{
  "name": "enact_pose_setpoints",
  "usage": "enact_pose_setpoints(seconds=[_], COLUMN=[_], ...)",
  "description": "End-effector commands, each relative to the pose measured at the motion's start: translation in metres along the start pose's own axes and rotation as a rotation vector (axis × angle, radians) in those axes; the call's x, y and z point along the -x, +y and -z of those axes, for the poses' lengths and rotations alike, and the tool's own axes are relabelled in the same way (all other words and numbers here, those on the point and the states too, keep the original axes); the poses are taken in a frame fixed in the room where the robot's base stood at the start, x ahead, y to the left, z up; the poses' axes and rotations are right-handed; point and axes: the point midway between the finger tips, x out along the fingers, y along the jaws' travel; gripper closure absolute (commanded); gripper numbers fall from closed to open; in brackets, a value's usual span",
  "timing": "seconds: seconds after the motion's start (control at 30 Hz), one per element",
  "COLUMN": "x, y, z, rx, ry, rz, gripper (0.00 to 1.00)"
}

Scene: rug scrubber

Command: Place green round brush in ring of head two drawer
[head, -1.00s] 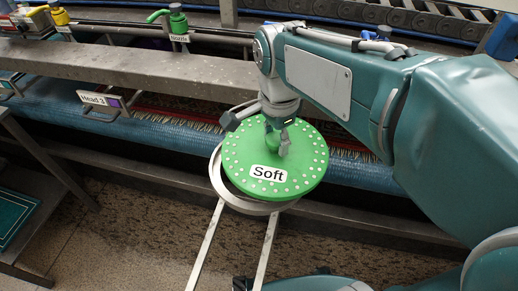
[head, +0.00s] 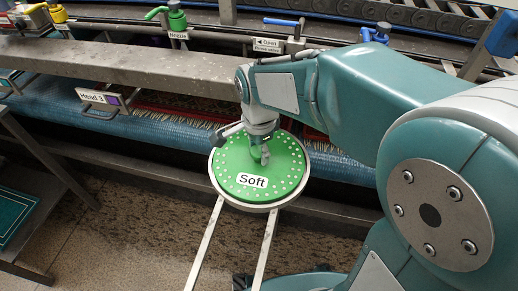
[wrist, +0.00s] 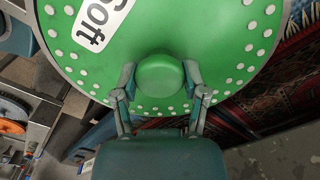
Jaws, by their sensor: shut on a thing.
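The green round brush (head: 242,180), labelled "Soft", lies flat over the metal ring (head: 284,202) at the end of two long drawer rails (head: 205,243). The ring's rim shows around the brush's edge and the two look nearly concentric. How deep the brush sits in the ring is hard to tell. My gripper (head: 260,155) is over the brush and shut on its central knob. In the wrist view the two fingers (wrist: 160,80) are on either side of the round green knob (wrist: 160,75). The brush's underside is hidden.
A "Head 3" handle (head: 100,97) is at left.

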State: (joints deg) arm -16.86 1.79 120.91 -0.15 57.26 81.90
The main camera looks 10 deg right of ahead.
Motion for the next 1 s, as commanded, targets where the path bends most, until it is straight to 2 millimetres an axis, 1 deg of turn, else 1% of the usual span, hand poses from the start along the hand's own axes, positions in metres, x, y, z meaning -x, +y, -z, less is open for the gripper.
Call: enact_pose_setpoints(seconds=[0.13, 0.17, 0.2, 0.23, 0.67, 0.77, 0.87, 1.0], x=[-0.002, -0.002, -0.002, -0.002, 0.001, 0.010, 0.028, 0.058], y=[0.000, 0.000, 0.000, 0.000, 0.000, 0.000, -0.001, -0.001], z=[0.000, 0.000, 0.000, 0.000, 0.000, 0.000, 0.000, 0.000], rx=[0.000, 0.000, 0.000, 0.000, 0.000, 0.000, 0.000, 0.000], ry=[0.000, 0.000, 0.000, 0.000, 0.000, 0.000, 0.001, 0.001], rz=[0.002, -0.001, -0.001, 0.000, 0.001, 0.002, 0.005, 0.005], gripper=[1.00, 0.30, 0.12, 0.09, 0.09, 0.09, 0.09, 0.09])
